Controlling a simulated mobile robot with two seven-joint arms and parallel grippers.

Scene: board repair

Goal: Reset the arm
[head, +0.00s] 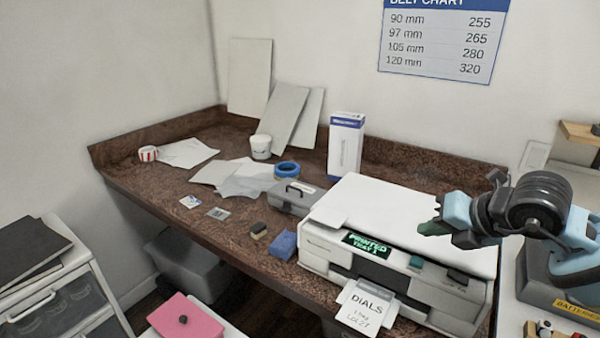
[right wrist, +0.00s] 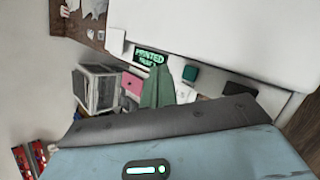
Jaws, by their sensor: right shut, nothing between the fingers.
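My right gripper (head: 440,222) comes in from the right in the head view. It hangs above the white printer (head: 400,215) and is shut with nothing in it. In the right wrist view its green fingertips (right wrist: 158,88) show together in front of the printer's lit green display. My left gripper is in neither view.
A printed DIALS sheet (head: 364,307) sticks out of the printer's front. A blue sponge (head: 284,246), grey box (head: 296,197), blue tape roll (head: 287,169) and tall white carton (head: 345,145) stand left of it on the brown counter (head: 150,184). A pink box (head: 185,318) is below.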

